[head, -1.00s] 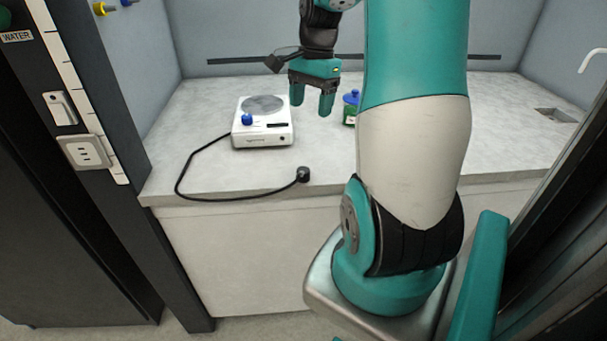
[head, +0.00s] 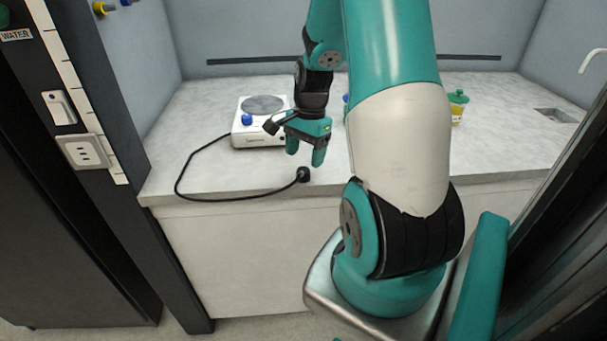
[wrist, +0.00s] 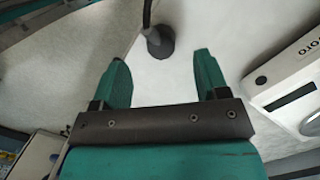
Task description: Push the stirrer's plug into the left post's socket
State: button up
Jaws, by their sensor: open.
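The stirrer (head: 262,122) is a white hotplate unit with a grey round top and a blue knob, on the worktop. Its black cord runs left and forward in a loop to the black plug (head: 303,174), which lies near the worktop's front edge. The left post's socket (head: 84,152) is a pale plate with several slots. My gripper (head: 305,158) is open and empty, pointing down just above and behind the plug. In the wrist view the plug (wrist: 160,42) shows beyond and between the two fingertips (wrist: 160,70), apart from them; the stirrer shows at right.
A light switch (head: 59,107) sits above the socket on the dark left post (head: 75,60). A jar with a green lid (head: 458,106) stands right of my arm, and another container is mostly hidden behind it. A sink (head: 556,115) is at far right.

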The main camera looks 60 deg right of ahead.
aim_at(303, 170)
jog(key=shift+a+f, duration=0.15)
jog(key=shift+f, duration=1.15)
jog(key=shift+a+f, duration=0.1)
jog(key=shift+f, duration=1.2)
jog(key=shift+c, duration=0.5)
jog(key=c, duration=0.9)
